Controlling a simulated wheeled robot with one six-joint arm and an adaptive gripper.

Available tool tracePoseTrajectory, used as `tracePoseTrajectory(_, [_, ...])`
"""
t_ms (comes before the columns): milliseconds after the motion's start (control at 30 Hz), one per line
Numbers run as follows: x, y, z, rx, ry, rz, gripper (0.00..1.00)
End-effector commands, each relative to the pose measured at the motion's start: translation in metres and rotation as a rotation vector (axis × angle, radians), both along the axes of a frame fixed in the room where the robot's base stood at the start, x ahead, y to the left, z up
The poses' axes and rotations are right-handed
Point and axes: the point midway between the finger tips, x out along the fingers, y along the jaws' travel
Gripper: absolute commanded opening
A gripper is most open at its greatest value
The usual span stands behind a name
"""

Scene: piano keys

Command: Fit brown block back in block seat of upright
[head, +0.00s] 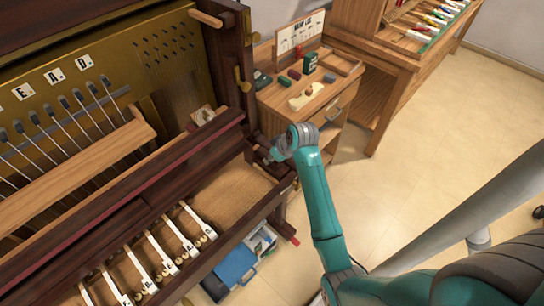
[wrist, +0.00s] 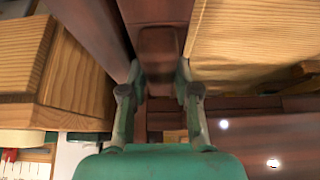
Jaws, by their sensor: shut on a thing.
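My gripper (wrist: 160,78) is shut on the brown block (wrist: 158,52), a dark reddish-brown piece with a rounded edge between the fingertips in the wrist view. Dark brown wood of the upright (wrist: 88,28) lies close to the left of the block, and more brown wood lies beyond it. I cannot tell whether the block touches this wood or sits in the block seat. In the head view my gripper (head: 270,157) is at the right end of the upright's key bed, by the dark case (head: 225,60). The block and the seat are not clear there.
Several white-topped keys (head: 160,250) lie left of my gripper, with bare wood (head: 228,195) between. A small cabinet (head: 330,105) with tools on top stands behind my arm. A blue box (head: 236,268) is on the floor below the key bed. Open floor lies right.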

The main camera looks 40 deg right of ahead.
Motion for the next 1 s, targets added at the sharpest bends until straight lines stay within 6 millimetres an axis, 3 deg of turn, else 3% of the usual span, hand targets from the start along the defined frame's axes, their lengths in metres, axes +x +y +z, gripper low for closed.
tracePoseTrajectory(167, [0.0, 0.0, 0.001, 0.0, -0.001, 0.0, 0.0])
tracePoseTrajectory(200, [0.0, 0.0, 0.001, 0.0, -0.001, 0.0, 0.36])
tracePoseTrajectory(300, [0.0, 0.0, 0.001, 0.0, -0.001, 0.0, 0.6])
tracePoseTrajectory(667, [-0.001, 0.0, 0.002, 0.0, 0.0, 0.0, 0.6])
tracePoseTrajectory(833, [-0.01, -0.001, 0.02, -0.002, -0.002, -0.001, 0.6])
tracePoseTrajectory(1000, [-0.027, -0.002, 0.049, -0.002, -0.003, -0.002, 0.6])
